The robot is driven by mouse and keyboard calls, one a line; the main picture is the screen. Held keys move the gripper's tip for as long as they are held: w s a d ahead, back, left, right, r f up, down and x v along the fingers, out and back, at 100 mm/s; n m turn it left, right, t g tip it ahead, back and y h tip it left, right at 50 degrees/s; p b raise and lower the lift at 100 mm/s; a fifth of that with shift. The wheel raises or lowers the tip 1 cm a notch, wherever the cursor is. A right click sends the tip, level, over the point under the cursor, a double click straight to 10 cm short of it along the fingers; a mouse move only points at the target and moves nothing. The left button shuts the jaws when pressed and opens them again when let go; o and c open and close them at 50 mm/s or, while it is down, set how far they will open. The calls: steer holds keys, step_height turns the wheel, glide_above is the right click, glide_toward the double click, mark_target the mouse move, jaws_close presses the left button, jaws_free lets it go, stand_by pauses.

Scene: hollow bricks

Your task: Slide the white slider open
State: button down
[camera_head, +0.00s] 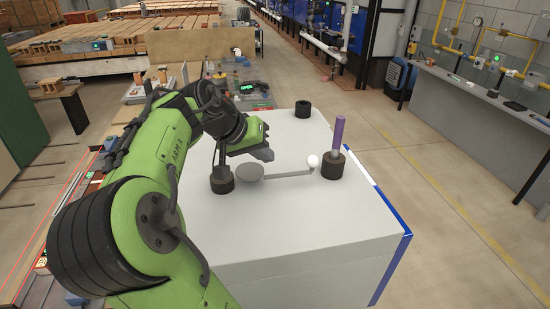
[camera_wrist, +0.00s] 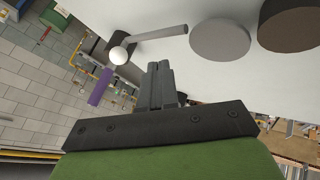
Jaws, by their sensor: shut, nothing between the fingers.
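A white ball knob (camera_head: 313,161) sits at the right end of a thin grey bar (camera_head: 290,174) on the white box top; it is the only small white part I see that could be the slider. The bar's left end lies by a flat grey disc (camera_head: 250,172). In the wrist view the white knob (camera_wrist: 118,55), bar (camera_wrist: 160,37) and disc (camera_wrist: 220,40) also show. My gripper (camera_head: 266,153) is shut and empty, behind the disc and left of the knob, apart from the knob. Its closed fingers (camera_wrist: 159,70) show in the wrist view.
A purple rod (camera_head: 339,132) stands in a dark round holder (camera_head: 333,166) beside the knob. Another dark ring (camera_head: 303,109) stands at the back and a dark cylinder (camera_head: 222,180) left of the disc. The front of the white box (camera_head: 310,215) is clear.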

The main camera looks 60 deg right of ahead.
steer(key=a+r, duration=0.1)
steer(key=r, duration=0.1)
steer(key=a+r, duration=0.1)
steer(key=r, duration=0.1)
steer(key=shift+a, duration=0.1)
stand_by(0.3)
steer(key=shift+w, duration=0.1)
